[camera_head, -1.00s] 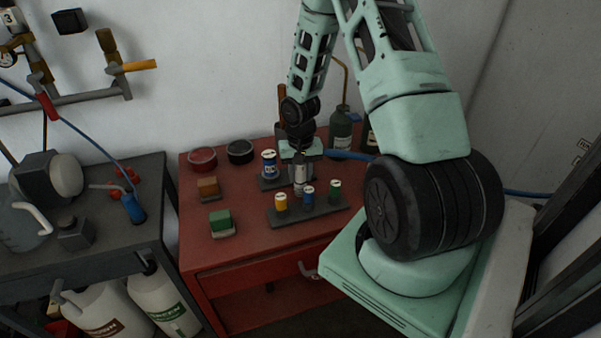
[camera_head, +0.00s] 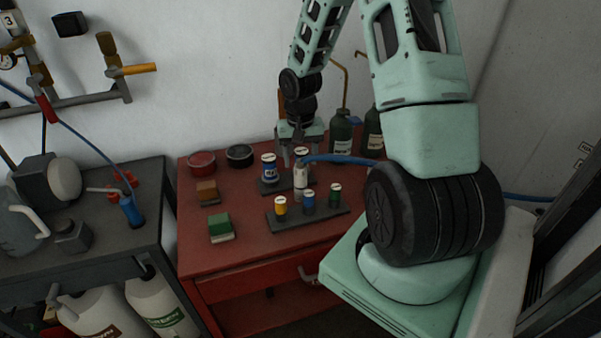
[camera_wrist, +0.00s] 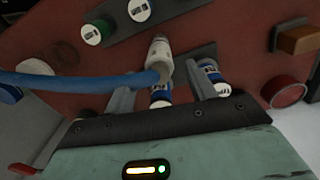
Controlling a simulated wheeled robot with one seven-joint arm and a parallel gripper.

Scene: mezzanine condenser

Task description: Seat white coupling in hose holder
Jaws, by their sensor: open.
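The white coupling (camera_head: 300,180) stands roughly upright on the red cabinet top, just behind the front dark rack, with the blue hose (camera_head: 345,160) running right from its upper part. In the wrist view the coupling (camera_wrist: 159,52) lies beyond and between the finger tips, apart from them. My gripper (camera_head: 300,145) is open and empty, above and behind the coupling; its fingers also show in the wrist view (camera_wrist: 162,88). A dark strip (camera_wrist: 200,58) passes beneath or beside the coupling. I cannot tell whether the coupling is seated in a holder.
A blue-labelled bottle (camera_head: 269,168) stands left of the coupling. The front dark rack (camera_head: 285,222) holds yellow, blue and green bottles. Dark green bottles (camera_head: 341,135) stand behind right. Orange (camera_head: 207,190) and green (camera_head: 220,226) blocks sit at left.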

